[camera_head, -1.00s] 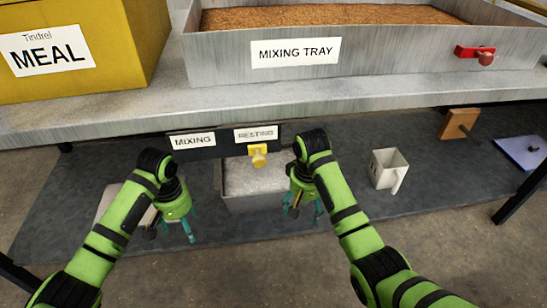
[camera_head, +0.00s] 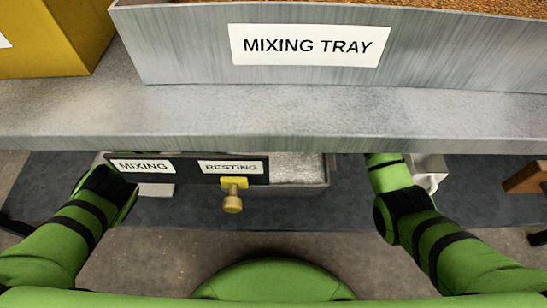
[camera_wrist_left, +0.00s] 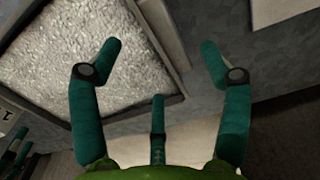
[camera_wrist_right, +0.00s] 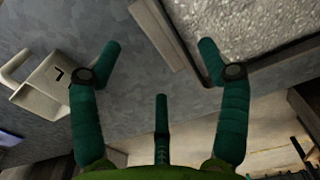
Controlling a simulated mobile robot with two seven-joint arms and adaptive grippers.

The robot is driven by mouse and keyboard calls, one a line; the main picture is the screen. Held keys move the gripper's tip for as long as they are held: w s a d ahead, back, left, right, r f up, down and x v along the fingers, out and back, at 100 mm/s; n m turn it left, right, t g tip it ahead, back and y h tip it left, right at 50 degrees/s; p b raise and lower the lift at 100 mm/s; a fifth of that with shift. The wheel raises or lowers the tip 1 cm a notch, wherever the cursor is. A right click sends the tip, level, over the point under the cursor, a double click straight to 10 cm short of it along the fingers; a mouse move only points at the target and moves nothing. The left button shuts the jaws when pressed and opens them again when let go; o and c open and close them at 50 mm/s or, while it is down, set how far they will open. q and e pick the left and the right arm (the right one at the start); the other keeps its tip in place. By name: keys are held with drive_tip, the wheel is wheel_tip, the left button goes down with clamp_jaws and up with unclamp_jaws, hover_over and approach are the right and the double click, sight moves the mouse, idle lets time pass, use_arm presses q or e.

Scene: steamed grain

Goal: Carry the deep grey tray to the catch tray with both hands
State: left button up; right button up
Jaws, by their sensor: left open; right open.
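The deep grey tray (camera_head: 300,190) stands on the lower level, partly hidden by the upper shelf and a dark label board. Pale grain fills it. My left gripper (camera_wrist_left: 160,47) is open and empty; in the left wrist view, a side rim of the tray (camera_wrist_left: 130,112) runs between its fingers. My right gripper (camera_wrist_right: 160,52) is open at the opposite side, with the tray (camera_wrist_right: 285,53) at the upper right of its view. Whether any finger touches the tray I cannot tell. Both grippers are hidden in the head view. I cannot identify the catch tray.
The upper shelf (camera_head: 200,115) overhangs both arms and carries the mixing tray (camera_head: 180,55) and a yellow box (camera_head: 75,45). A white container (camera_wrist_right: 50,85) stands close to my right gripper.

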use_arm(q)
drive_tip(key=shift+f, duration=3.55)
use_arm(e)
drive_tip(key=shift+f, duration=3.6)
use_arm(q)
clamp_jaws()
use_arm(e)
clamp_jaws()
use_arm(q)
drive_tip(key=shift+w+d+r, duration=0.1)
drive_tip(key=shift+w+r, duration=0.1)
drive_tip(key=shift+r, duration=0.1)
use_arm(e)
drive_tip(key=shift+w+r, duration=0.2)
drive_tip(key=shift+r, duration=0.1)
